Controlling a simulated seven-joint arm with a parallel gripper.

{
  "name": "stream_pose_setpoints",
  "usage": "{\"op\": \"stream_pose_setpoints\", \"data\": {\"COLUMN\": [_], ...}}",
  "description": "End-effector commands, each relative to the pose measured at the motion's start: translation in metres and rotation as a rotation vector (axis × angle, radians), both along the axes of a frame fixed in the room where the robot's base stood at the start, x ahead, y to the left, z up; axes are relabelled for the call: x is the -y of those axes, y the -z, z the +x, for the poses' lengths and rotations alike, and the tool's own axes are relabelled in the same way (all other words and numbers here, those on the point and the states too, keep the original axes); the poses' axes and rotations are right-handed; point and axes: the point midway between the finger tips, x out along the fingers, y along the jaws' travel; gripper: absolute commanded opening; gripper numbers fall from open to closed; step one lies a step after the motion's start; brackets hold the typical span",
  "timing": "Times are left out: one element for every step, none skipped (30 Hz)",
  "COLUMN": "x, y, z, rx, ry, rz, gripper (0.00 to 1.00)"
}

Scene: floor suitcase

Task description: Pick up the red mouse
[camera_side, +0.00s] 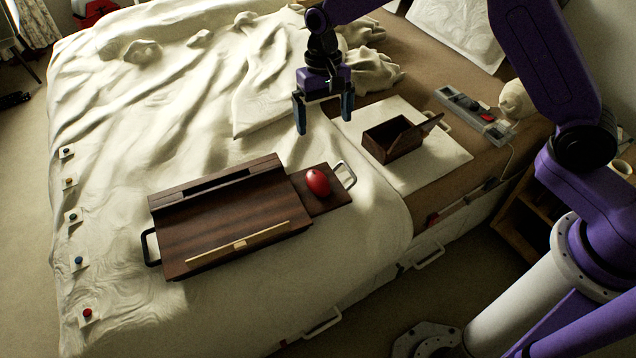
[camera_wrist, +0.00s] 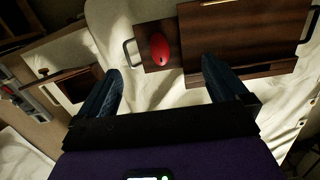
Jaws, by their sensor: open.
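The red mouse (camera_side: 317,182) is a small, rounded, glossy object. It lies on the small side panel (camera_side: 330,198) at the right end of a dark wooden lap desk (camera_side: 215,228) on the bed. My gripper (camera_side: 324,115) hangs above the bed, up and behind the mouse in the side view, open and empty. In the wrist view the mouse (camera_wrist: 159,50) is ahead of my gripper (camera_wrist: 165,85), near the top middle and roughly between the lines of the two fingers. The fingers are apart from it.
An open wooden box (camera_side: 392,139) sits on a white board (camera_side: 440,160) right of the mouse. A grey tray with small items (camera_side: 470,112) lies farther right. Metal handles flank the lap desk. Several small colored knobs line the bed's left edge. Rumpled cloth covers the bed.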

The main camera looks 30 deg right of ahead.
Motion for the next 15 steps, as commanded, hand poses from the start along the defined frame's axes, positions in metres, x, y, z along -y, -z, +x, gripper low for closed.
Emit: {"op": "stream_pose_setpoints", "data": {"x": [0.001,0.002,0.004,0.006,0.008,0.010,0.012,0.015,0.017,0.019,0.020,0.023,0.024,0.024,0.026], "y": [0.013,0.020,0.029,0.035,0.041,0.050,0.055,0.061,0.067,0.071,0.075,0.079,0.082,0.084,0.086], "z": [0.013,0.020,0.029,0.035,0.041,0.048,0.052,0.056,0.061,0.064,0.066,0.069,0.070,0.072,0.073], "rx": [-0.010,-0.013,-0.019,-0.023,-0.026,-0.031,-0.034,-0.037,-0.041,-0.042,-0.045,-0.046,-0.049,-0.049,-0.050], "ry": [0.052,0.084,0.125,0.157,0.186,0.224,0.249,0.274,0.302,0.321,0.337,0.357,0.367,0.376,0.385], "rz": [-0.004,-0.004,-0.005,-0.005,-0.006,-0.007,-0.007,-0.007,-0.008,-0.009,-0.009,-0.009,-0.010,-0.010,-0.010], "gripper": [1.00,1.00,1.00,1.00,1.00,1.00,1.00,1.00,1.00,1.00,1.00,1.00,1.00,1.00,1.00]}}
